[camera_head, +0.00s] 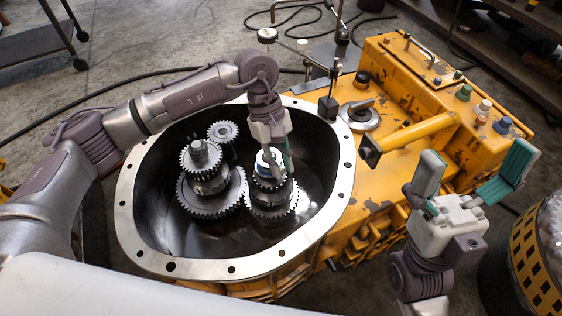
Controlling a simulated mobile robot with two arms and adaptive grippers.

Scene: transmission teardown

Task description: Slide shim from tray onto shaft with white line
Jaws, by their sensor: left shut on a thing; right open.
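My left gripper (277,168) reaches down into the open housing over the right-hand gear shaft (263,182). It is shut on a small light ring-like piece (266,157), which looks like the shim, at the top of this shaft. The fingers partly hide the piece, so I cannot tell how far it is around the shaft. A white line on the shaft cannot be made out clearly. The left-hand shaft (199,152) stands upright with stacked gears. My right gripper (478,180) is open and empty, right of the housing. A round metal dish (372,123), possibly the tray, sits on the orange casing.
The housing's wide metal rim (127,222) surrounds the gears. A smaller gear (223,132) stands at the back inside. A stand with a vertical rod (341,42) rises behind the rim. An orange tube (410,138) crosses the casing. A yellow-black patterned bin (530,275) stands at lower right.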

